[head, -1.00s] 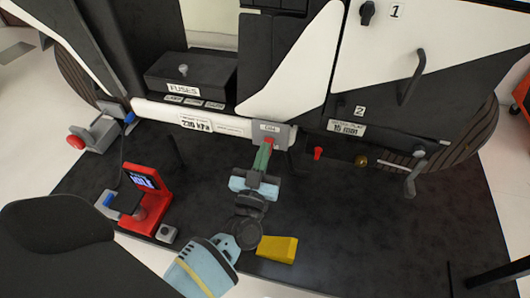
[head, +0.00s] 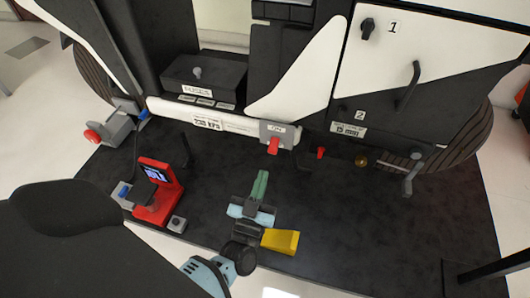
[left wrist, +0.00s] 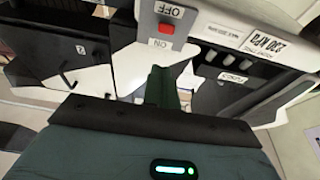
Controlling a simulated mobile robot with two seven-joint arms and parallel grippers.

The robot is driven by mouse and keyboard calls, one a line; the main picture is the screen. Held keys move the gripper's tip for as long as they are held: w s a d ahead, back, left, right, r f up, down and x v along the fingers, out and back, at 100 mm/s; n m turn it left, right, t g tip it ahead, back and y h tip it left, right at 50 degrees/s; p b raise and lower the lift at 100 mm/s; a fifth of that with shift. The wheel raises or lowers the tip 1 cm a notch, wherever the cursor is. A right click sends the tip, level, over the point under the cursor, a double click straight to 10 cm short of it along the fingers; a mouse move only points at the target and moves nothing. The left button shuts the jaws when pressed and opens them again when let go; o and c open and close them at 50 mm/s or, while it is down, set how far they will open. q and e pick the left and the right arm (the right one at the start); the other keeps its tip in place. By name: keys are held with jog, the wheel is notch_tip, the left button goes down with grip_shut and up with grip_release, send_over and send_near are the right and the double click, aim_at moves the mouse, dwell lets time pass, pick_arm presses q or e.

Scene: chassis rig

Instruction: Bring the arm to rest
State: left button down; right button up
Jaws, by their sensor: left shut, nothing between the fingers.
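My left gripper (head: 260,186) is in the lower middle of the head view, over the dark mat. Its green fingers are shut with nothing between them. They point toward the chassis rig and stand apart from it. The red switch lever (head: 273,146) on the grey plate is just beyond the fingertips, with a clear gap. In the left wrist view the fingers (left wrist: 160,88) show below the red switch (left wrist: 166,29), whose plate reads OFF and ON. My right gripper does not show.
A yellow wedge (head: 281,240) lies right beside my left wrist. A red device with a screen (head: 156,188) stands at left on the mat. The mat's right side (head: 350,220) is mostly clear.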

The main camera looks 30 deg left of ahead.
pick_arm(q)
jog(key=shift+s+d+f, duration=0.1)
jog(key=shift+s+f, duration=0.4)
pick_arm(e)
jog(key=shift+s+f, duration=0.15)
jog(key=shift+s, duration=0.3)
